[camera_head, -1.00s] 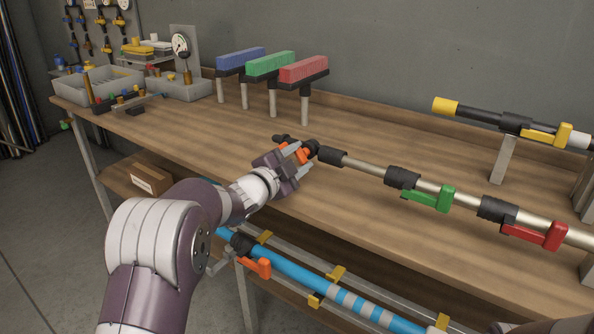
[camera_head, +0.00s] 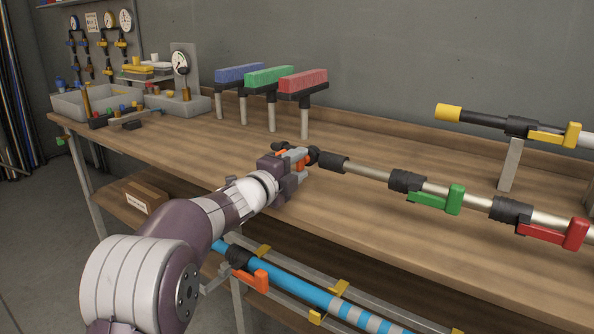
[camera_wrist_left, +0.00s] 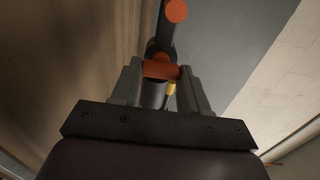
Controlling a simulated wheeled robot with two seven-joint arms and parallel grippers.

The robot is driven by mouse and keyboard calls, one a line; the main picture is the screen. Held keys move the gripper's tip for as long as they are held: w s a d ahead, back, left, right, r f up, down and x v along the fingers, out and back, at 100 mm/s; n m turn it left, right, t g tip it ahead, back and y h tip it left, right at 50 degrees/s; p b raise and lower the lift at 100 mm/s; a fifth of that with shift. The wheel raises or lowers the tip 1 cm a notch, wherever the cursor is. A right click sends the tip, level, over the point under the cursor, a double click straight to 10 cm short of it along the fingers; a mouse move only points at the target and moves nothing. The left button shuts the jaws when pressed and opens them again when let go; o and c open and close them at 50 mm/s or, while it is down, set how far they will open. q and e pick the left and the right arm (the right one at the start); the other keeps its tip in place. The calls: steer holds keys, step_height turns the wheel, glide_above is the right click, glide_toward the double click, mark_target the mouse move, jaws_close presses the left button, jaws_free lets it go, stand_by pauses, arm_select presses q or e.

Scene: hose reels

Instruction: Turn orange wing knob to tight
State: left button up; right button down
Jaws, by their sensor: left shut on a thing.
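The orange wing knob (camera_head: 299,163) is at the left end of a metal pole (camera_head: 366,172) that lies along the workbench. My left gripper (camera_head: 297,160) is shut on it, and its fingers hide much of the knob. In the left wrist view the orange knob (camera_wrist_left: 161,70) sits between the two grey fingertips of my left gripper (camera_wrist_left: 160,82). A round orange end on a dark arm (camera_wrist_left: 176,11) shows beyond it. My right gripper is in neither view.
Green (camera_head: 455,199) and red (camera_head: 575,234) levers sit further along the pole. Blue, green and red brush heads (camera_head: 303,82) stand behind. A blue pole (camera_head: 300,281) with an orange lever lies below the bench top. The bench front (camera_head: 160,143) is clear.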

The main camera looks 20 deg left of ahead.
arm_select(q)
steer(key=shift+f, duration=0.1)
stand_by(0.3)
steer(key=o, duration=0.8)
steer(key=shift+s, duration=0.1)
steer(key=p+v, duration=0.1)
steer(key=v, duration=1.1)
steer(key=shift+s+a, duration=0.15)
steer(key=shift+s, duration=0.1)
